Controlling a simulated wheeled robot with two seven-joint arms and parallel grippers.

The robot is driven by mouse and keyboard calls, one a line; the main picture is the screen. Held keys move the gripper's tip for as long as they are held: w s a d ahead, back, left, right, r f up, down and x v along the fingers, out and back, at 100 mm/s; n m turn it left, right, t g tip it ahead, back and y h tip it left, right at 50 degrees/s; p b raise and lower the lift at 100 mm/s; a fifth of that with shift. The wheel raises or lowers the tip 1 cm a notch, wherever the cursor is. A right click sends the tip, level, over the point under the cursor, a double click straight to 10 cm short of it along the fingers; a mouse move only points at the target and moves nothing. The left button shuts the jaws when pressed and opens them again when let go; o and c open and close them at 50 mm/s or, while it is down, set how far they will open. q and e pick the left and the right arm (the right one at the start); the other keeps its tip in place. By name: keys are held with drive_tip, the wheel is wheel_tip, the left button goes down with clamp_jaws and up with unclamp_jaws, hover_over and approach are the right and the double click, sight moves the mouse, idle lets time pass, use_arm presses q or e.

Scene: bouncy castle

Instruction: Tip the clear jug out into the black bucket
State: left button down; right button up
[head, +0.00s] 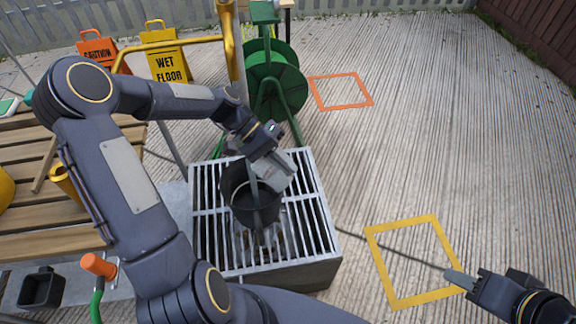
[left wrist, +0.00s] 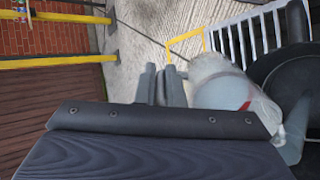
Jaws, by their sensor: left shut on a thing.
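The clear jug (head: 275,173) is tilted over the black bucket (head: 255,210), in the middle of the head view. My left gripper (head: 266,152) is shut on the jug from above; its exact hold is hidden. In the left wrist view the jug (left wrist: 222,88) looks translucent with a small red mark and lies beside the left fingers (left wrist: 163,88). The bucket (left wrist: 290,75) shows dark at that view's right edge. The bucket stands upright on the grating; its contents are hard to make out. My right gripper (head: 458,280) is at the lower right, apart from everything; its finger gap is unclear.
The metal grating (head: 310,205) bears the bucket. A wooden slatted table (head: 50,225) is at left. A green hose reel (head: 278,80) and a yellow wet-floor sign (head: 165,62) stand behind. Orange (head: 313,93) and yellow (head: 385,271) squares mark open ground at right.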

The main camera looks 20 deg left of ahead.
use_arm(q)
drive_tip(key=a+r+h, duration=0.1)
drive_tip(key=r+h+p, duration=0.1)
drive_tip(key=h, duration=0.1)
drive_tip(key=shift+w+a+r, duration=0.15)
drive_tip(key=shift+a+r, duration=0.1)
drive_tip(key=shift+a, duration=0.15)
drive_tip(key=shift+w+a+r+g+h+p, duration=0.15)
drive_tip(key=shift+a+r+h+p, duration=0.15)
drive_tip(key=shift+h, duration=0.2)
drive_tip(key=shift+s+a+r+g+h+p, duration=0.1)
drive_tip(key=shift+a+r+g+h, duration=0.1)
drive_tip(key=shift+a+h, duration=0.25)
drive_tip(key=shift+w+a+r+g+h+b, duration=0.1)
drive_tip(key=shift+a+r+h, duration=0.15)
drive_tip(key=shift+a+h, duration=0.4)
drive_tip(key=shift+w+a+r+g+h+b, duration=0.15)
drive_tip(key=shift+a+r+h, duration=0.15)
drive_tip(key=shift+a+h, duration=0.35)
drive_tip(key=shift+w+a+r+h+b, duration=0.1)
drive_tip(key=shift+a+r+h, duration=0.25)
drive_tip(key=shift+h, duration=0.5)
drive_tip(key=shift+a, duration=0.1)
